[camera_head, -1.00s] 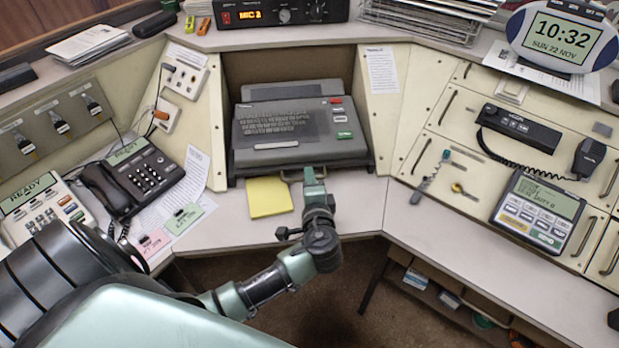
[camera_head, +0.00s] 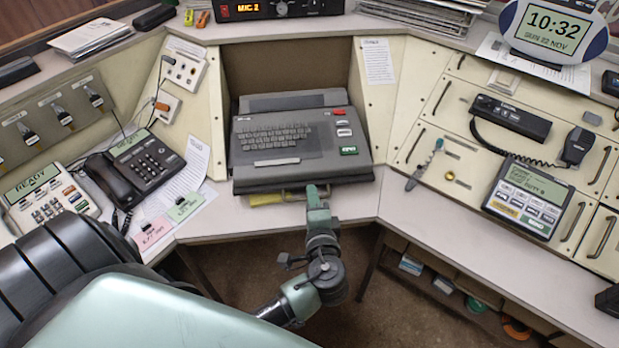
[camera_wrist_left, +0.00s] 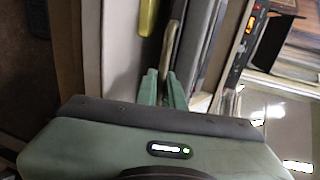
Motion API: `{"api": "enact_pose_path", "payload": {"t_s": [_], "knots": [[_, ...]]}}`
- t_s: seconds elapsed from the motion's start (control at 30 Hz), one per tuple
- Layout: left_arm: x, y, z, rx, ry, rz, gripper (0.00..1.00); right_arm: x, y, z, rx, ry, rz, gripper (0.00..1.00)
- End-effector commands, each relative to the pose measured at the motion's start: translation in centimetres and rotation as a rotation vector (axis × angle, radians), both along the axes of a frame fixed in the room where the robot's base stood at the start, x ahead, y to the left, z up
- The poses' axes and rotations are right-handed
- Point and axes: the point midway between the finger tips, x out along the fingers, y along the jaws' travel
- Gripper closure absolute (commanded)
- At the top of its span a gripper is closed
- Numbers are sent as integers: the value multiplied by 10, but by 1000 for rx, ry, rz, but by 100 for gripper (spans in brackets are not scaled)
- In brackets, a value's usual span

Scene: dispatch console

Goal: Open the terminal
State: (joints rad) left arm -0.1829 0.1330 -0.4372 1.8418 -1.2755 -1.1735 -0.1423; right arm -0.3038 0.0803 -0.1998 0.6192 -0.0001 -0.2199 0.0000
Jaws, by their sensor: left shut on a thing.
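The terminal (camera_head: 275,165) is a dark grey keyboard unit in the recess at the middle of the console. In the left wrist view the green fingers (camera_wrist_left: 164,88) are shut on a pale bar handle (camera_wrist_left: 172,45) on the terminal's front. My right gripper is not in view.
A black phone (camera_head: 135,170) and cards stand at left. A handset radio and a grey display unit (camera_head: 530,198) are at right. The desk right of the terminal (camera_head: 420,225) is clear.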

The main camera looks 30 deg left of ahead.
Motion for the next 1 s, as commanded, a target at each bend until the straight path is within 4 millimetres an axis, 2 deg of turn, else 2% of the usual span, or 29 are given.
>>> {"api": "enact_pose_path", "payload": {"t_s": [0.1,0.37,0.4,0.47,0.5,0.83,1.0], "knots": [[-7,-6,1,0,-2,-1,100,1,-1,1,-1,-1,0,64],[-7,-6,0,1,-1,0,100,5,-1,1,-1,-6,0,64],[-7,-6,0,1,-1,0,88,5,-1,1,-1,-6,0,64],[-7,-6,1,1,-2,0,72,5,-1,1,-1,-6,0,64],[-7,-6,1,1,-2,0,69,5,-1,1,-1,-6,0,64],[-9,-8,2,2,-4,-1,69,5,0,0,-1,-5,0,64],[-26,-22,5,-1,-2,0,69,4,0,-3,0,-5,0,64]]}}
